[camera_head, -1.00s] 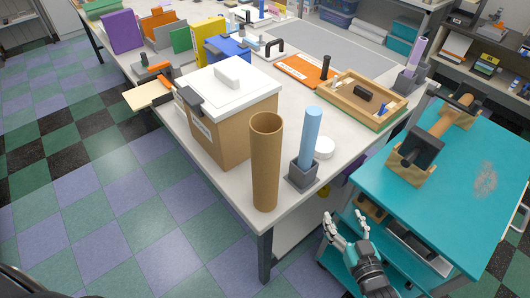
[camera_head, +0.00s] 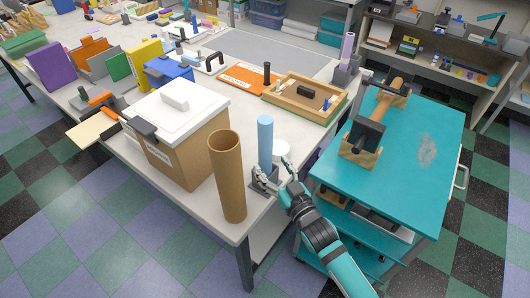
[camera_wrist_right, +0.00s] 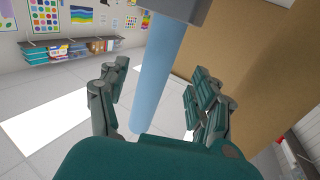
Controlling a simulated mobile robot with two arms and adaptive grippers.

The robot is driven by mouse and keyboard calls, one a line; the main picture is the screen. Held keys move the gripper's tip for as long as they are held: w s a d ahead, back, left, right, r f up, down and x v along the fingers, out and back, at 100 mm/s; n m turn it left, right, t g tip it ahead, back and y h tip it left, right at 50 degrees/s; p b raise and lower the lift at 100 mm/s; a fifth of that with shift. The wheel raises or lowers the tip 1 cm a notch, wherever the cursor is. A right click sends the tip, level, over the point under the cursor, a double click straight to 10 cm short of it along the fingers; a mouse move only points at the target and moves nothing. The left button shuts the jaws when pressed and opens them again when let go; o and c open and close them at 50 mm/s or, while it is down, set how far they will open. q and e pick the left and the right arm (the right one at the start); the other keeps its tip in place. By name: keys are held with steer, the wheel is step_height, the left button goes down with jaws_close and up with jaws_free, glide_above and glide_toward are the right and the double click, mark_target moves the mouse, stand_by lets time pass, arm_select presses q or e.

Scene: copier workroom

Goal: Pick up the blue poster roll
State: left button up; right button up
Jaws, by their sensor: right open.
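The blue poster roll (camera_head: 265,141) stands upright in a small dark grey square holder near the front corner of the white table. In the right wrist view, which looks inverted, the roll (camera_wrist_right: 160,72) comes out of the grey holder (camera_wrist_right: 185,10) at the top. My right gripper (camera_head: 277,176) is open, low beside the roll and partly in front of the holder. In the wrist view its fingers (camera_wrist_right: 155,100) lie to either side of the roll. Contact with the roll cannot be told. My left gripper is not in view.
A tall brown cardboard tube (camera_head: 227,178) stands just left of the roll. A cardboard box with a white lid (camera_head: 178,110) is behind it. A teal cart (camera_head: 410,165) stands to the right.

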mark_target(269, 160)
steer(key=shift+w+a+r, duration=0.15)
steer(key=shift+w, duration=0.15)
steer(key=p+x, duration=0.2)
steer(key=x, duration=0.2)
steer(key=shift+w, duration=0.35)
steer(key=shift+c, duration=0.8)
jaws_close()
